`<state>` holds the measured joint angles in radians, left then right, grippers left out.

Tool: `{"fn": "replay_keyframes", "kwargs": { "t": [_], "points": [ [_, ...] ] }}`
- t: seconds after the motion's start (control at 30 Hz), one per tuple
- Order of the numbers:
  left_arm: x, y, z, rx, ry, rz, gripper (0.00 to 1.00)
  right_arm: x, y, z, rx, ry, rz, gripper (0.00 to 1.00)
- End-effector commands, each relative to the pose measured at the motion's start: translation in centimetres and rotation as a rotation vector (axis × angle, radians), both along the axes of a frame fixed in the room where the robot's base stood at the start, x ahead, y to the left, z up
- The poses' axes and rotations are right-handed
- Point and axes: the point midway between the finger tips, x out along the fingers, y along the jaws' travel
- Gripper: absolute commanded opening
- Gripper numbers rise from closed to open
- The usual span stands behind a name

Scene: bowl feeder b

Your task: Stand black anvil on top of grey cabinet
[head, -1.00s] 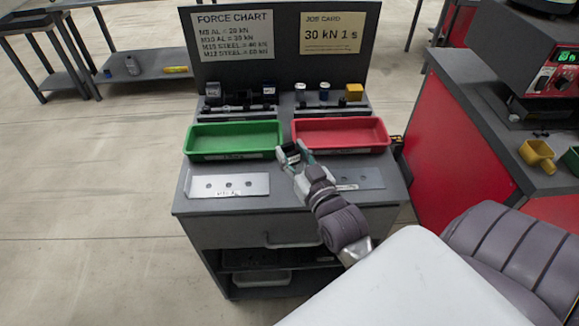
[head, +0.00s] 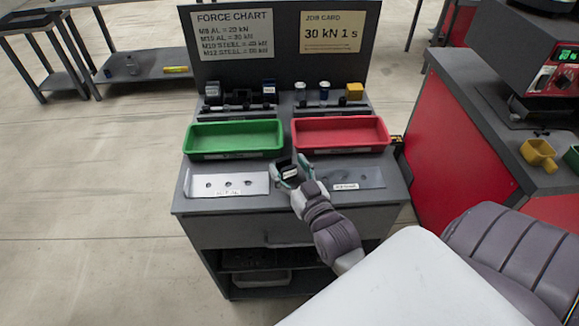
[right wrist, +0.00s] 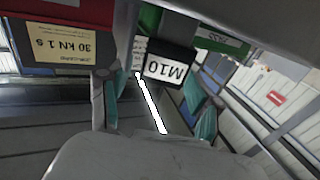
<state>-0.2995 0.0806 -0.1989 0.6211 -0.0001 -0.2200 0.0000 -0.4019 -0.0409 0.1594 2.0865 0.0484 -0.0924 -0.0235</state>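The black anvil (head: 287,168), a small dark block with a white label, appears to stand upright on the front middle of the grey cabinet top (head: 240,205). In the right wrist view the anvil (right wrist: 168,56) shows its label M10, upside down. My right gripper (head: 292,172) is around the anvil with its teal fingers spread. In the right wrist view a gap shows between one finger of the gripper (right wrist: 155,100) and the anvil, and the other finger is close beside it. The underside of the anvil is hidden. My left gripper is not in view.
A green tray (head: 235,154) and a red tray (head: 340,149) stand behind the anvil. Metal plates lie left (head: 205,192) and right (head: 365,182) of it. Small parts sit at the back below a sign panel (head: 285,66). A red machine stand (head: 455,140) is at the right.

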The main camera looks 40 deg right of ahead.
Motion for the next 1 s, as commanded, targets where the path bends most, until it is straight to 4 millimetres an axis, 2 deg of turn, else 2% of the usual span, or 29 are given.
{"fn": "replay_keyframes", "kwargs": {
  "t": [0.3, 0.37, 0.47, 0.8, 1.0],
  "points": [
    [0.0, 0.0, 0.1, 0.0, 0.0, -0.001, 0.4, -0.1, 0.0, 0.3, 0.0, 0.0, 0.0, 0.65],
    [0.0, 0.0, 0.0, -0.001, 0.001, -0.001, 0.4, -0.6, 0.1, 0.1, 0.0, 0.002, 0.0, 0.65],
    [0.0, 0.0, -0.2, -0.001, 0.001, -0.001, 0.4, -2.2, 0.3, -0.1, 0.001, 0.004, 0.0, 0.65],
    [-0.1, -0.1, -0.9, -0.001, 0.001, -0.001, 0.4, -9.2, 1.5, -0.2, 0.001, 0.005, 0.0, 0.65],
    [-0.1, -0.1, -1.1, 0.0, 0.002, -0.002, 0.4, -11.4, 1.8, -0.2, 0.0, 0.003, 0.0, 0.65]
  ]
}}
